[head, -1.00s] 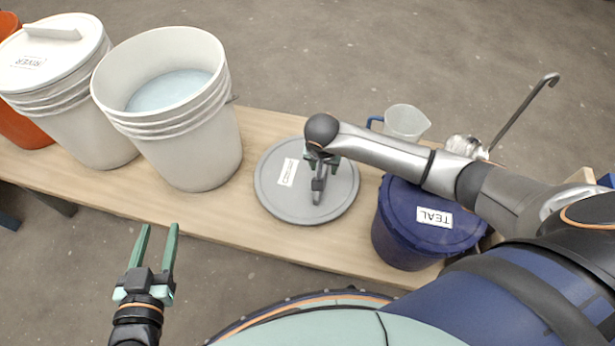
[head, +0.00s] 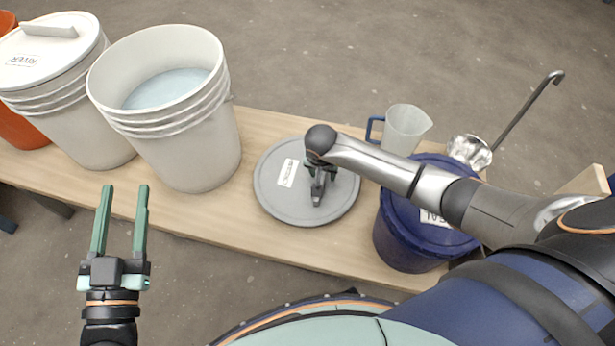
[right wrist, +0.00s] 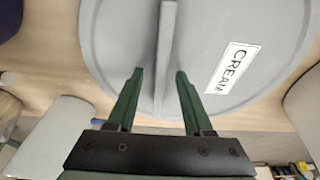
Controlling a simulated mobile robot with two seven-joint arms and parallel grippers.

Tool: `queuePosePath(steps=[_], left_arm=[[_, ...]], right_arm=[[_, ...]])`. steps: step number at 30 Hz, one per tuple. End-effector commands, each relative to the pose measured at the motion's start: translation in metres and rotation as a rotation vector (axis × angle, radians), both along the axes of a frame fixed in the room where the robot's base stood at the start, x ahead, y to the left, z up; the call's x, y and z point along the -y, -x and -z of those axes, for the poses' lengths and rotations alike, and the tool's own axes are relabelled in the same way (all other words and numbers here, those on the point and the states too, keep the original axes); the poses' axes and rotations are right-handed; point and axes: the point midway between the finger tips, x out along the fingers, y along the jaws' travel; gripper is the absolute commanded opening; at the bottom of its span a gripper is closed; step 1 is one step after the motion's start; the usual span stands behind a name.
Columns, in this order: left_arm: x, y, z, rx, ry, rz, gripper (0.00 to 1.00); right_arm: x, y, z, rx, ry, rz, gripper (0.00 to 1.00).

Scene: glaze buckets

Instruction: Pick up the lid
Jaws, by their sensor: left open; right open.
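The grey lid (head: 270,199) lies flat on the wooden bench, right of the open white bucket. Its white label reads CREAM in the right wrist view, where the lid (right wrist: 110,50) fills the upper part. A raised bar handle (right wrist: 166,30) runs across it. My right gripper (head: 320,168) is over the lid at the handle. In the right wrist view its open fingers (right wrist: 159,73) stand on either side of the handle, with gaps showing. Whether they touch the lid is unclear. My left gripper (head: 124,190) is open and empty in front of the bench.
An open white bucket (head: 190,140) with pale liquid and a lidded white bucket (head: 80,115) stand to the left. A dark blue lidded bucket (head: 400,235) stands right, partly behind my arm. A clear jug (head: 405,128) and a metal ladle (head: 525,112) are behind it.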

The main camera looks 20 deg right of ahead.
Motion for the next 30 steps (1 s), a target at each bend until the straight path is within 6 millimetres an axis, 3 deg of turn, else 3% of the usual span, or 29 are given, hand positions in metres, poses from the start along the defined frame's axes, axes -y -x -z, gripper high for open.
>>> queuePosePath(steps=[11,24,30], left_arm=[[-0.0001,-0.0001,0.0050,-0.002,-0.001,0.000,0.50],[-0.0001,-0.0001,0.0044,-0.003,0.000,0.000,0.50],[0.0000,0.0000,0.0045,-0.004,0.000,-0.001,0.50]], right_arm=[[0.0004,-0.0004,0.0041,0.001,0.000,0.001,0.51],[-0.0001,0.0001,0.0035,0.000,0.000,0.000,0.02],[-0.0001,0.0002,0.0036,-0.001,-0.001,0.000,0.00]])
